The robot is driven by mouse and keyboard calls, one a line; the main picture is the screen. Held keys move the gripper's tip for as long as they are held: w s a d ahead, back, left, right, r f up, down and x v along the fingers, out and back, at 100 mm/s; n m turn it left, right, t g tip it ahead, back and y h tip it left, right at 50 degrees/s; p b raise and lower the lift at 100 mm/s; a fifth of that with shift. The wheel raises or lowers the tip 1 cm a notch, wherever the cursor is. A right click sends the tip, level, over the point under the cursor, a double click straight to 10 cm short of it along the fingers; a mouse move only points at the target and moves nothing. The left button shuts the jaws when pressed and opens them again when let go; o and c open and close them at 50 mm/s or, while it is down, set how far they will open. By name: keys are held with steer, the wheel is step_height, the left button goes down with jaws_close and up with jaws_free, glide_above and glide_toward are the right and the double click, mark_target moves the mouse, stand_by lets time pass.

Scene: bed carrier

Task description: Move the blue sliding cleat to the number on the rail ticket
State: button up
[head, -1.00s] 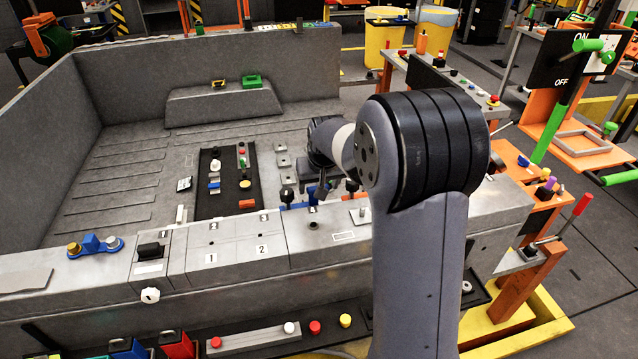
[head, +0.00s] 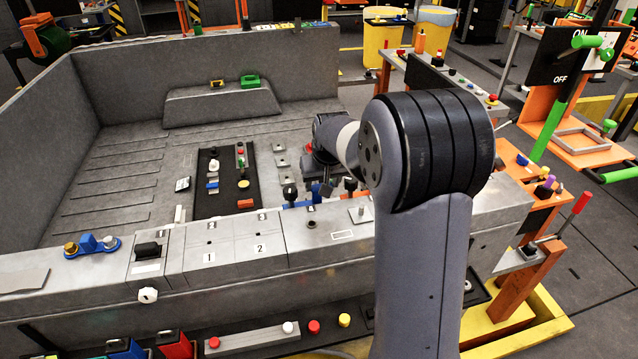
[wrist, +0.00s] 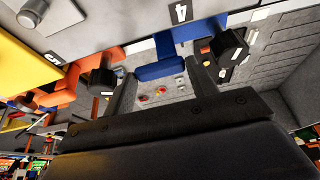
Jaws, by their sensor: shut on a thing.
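The blue sliding cleat (wrist: 160,68) sits on the rail with its blue part between the two fingers of my gripper (wrist: 165,88), which is shut on it. A black knob (wrist: 228,45) stands beside the blue part. The number 4 label (wrist: 180,12) is on the rail just behind the cleat in the wrist view; a number 5 label (wrist: 53,58) is further left. In the head view the cleat (head: 297,204) shows at the rail's inner edge, and my arm partly hides the gripper. A small white card (head: 342,234) lies on the rail top; I cannot read it.
An orange piece with another black knob (wrist: 102,78) is close to my left finger in the wrist view. A dark tray (head: 225,200) with small parts lies on the bed floor. The bed floor (head: 110,190) left of it is clear.

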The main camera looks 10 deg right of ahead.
steer(key=o, duration=1.4)
steer(key=b+v, duration=0.1)
steer(key=v, duration=0.9)
steer(key=shift+s+r+b, duration=0.2)
steer(key=shift+r+b, duration=0.1)
steer(key=shift+r, duration=0.05)
steer(key=x, duration=0.3)
steer(key=p+x, duration=0.1)
steer(key=x, duration=0.3)
steer(key=p+x, duration=0.1)
steer(key=x, duration=0.2)
steer(key=shift+w+a+f, duration=0.25)
steer(key=shift+a, duration=0.4)
steer(key=shift+s+r, duration=0.3)
steer(key=shift+r, duration=0.35)
